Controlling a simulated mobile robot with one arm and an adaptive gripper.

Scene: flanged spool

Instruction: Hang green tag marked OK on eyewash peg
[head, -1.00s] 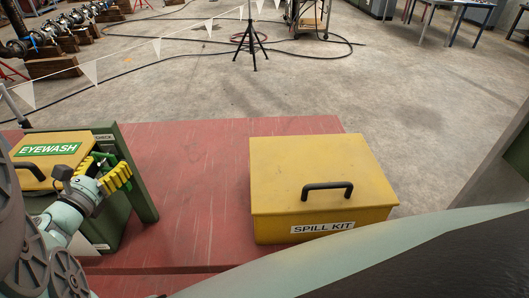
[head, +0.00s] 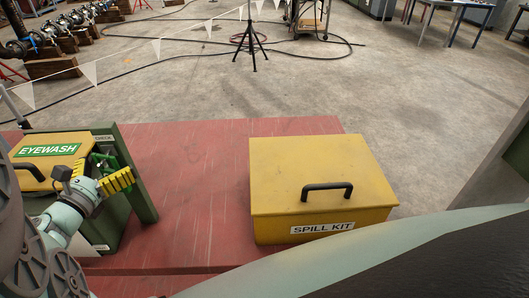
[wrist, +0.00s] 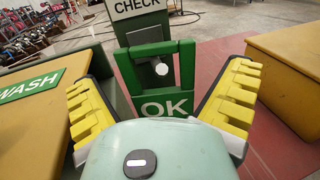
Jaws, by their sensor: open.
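The green tag marked OK (wrist: 166,106) is upright in the wrist view, with an open frame above its lettering. The light round end of the eyewash peg (wrist: 161,69) shows inside that opening, below the top bar. The tag appears to hang around the peg; the contact is not clear. My gripper (wrist: 163,92) is open, its yellow fingers apart on both sides of the tag. In the head view my gripper (head: 98,175) is at the green board beside the eyewash box (head: 42,158); the tag (head: 106,160) is partly hidden there.
A CHECK label (wrist: 140,6) is on the green board (head: 136,175) above the peg. A yellow spill kit box (head: 320,185) stands to the right on the red table (head: 200,185). The red surface between them is clear.

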